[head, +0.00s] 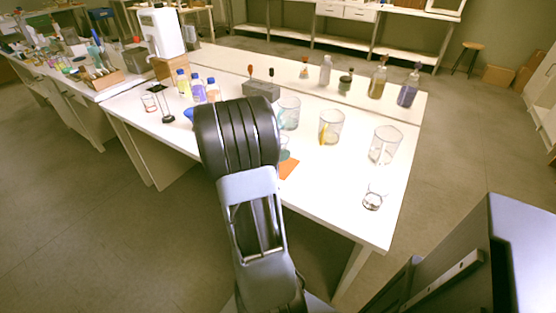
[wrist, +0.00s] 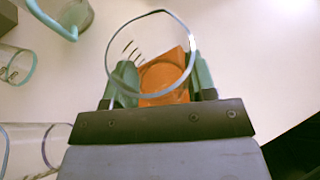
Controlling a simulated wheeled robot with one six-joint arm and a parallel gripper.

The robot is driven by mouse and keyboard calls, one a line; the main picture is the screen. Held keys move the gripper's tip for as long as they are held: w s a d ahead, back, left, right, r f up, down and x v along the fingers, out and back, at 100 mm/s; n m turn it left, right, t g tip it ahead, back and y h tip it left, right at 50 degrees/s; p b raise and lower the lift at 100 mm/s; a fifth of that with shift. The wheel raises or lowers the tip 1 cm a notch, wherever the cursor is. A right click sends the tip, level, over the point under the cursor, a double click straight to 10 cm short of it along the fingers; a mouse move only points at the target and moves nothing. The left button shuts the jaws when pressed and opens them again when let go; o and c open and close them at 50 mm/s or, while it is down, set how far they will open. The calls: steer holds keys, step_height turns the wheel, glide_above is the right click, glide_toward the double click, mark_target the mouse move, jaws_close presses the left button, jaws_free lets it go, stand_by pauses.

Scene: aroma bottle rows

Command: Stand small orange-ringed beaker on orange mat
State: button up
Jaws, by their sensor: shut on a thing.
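In the wrist view a clear round beaker (wrist: 148,45) with a bare glass rim stands between the two teal fingers of my gripper (wrist: 163,82). The gripper is shut on it. Orange shows through the glass, with a curved orange edge low inside it. The orange mat (head: 289,169) shows in the head view on the white table, just right of my arm, partly hidden. The beaker looks roughly upright over the mat; I cannot tell whether its base touches it. In the head view my arm hides the gripper and most of the held beaker.
Larger beakers (head: 331,127) and (head: 384,145) stand on the table (head: 330,190) to the right, with a small glass (head: 373,198) near the right edge. Beakers also lie close at the left in the wrist view (wrist: 68,18). Bottles (head: 198,90) stand at the back left.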

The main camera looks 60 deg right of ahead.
steer(key=shift+w+d+f, duration=0.1)
steer(key=shift+d+f, duration=0.1)
steer(key=shift+f, duration=0.15)
steer(key=shift+f+b, duration=0.5)
steer(key=shift+f, duration=1)
steer(key=shift+f, duration=0.2)
steer(key=o, duration=0.9)
steer(key=shift+r, duration=0.1)
